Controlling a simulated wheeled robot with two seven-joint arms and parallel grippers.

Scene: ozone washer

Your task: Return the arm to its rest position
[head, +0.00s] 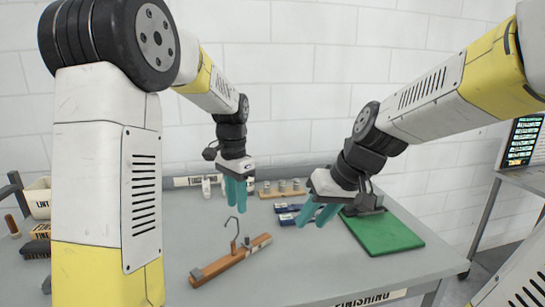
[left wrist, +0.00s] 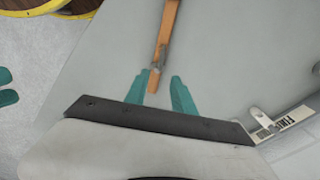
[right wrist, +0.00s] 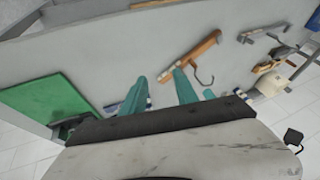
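My left gripper (head: 237,192) hangs above the back middle of the grey table, fingers pointing down. In the left wrist view its two teal fingers (left wrist: 162,95) stand apart with nothing held between them. My right gripper (head: 318,213) is above the table to the right, tilted toward the lower left. In the right wrist view its teal fingers (right wrist: 161,92) are apart and empty. A wooden hanger (head: 232,262) with a metal hook lies on the table in front of both grippers, apart from them.
A green mat (head: 382,234) lies at the right of the table (head: 305,268). Blue items (head: 287,208) and a wooden rack (head: 282,194) are near the back. A brush (head: 36,249) and a white lint box (head: 38,202) stand at the left. A lit screen (head: 523,141) is at far right.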

